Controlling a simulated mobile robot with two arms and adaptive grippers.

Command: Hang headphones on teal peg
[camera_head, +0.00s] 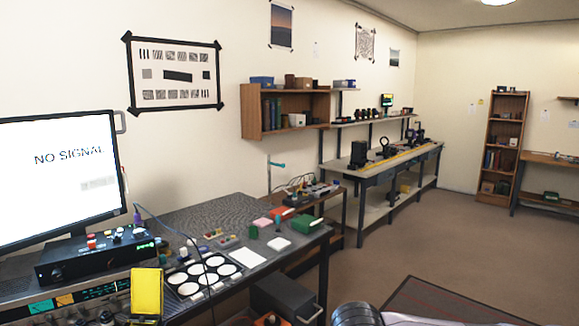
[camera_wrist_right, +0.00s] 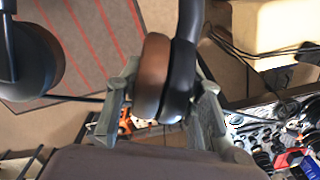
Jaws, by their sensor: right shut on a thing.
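The teal peg (camera_head: 277,164) sticks out sideways near the top of a thin upright post behind the workbench, in the head view. The headphones (camera_wrist_right: 181,75) show in the right wrist view, with one black ear cup and its brown pad between the fingers of my right gripper (camera_wrist_right: 165,92). My right gripper is shut on this ear cup. The other dark ear cup (camera_wrist_right: 30,62) hangs free at the left of that view. The rest of the headband is out of frame. The headphones cannot be made out in the head view. My left gripper is not in view.
The workbench (camera_head: 200,213) holds a monitor (camera_head: 62,180), a black control box (camera_head: 95,255), a white disc tray (camera_head: 203,274) and small parts. A lower side table (camera_head: 327,197) stands by the peg. Open floor (camera_head: 400,235) lies to the right, with a dark striped mat (camera_head: 440,303).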

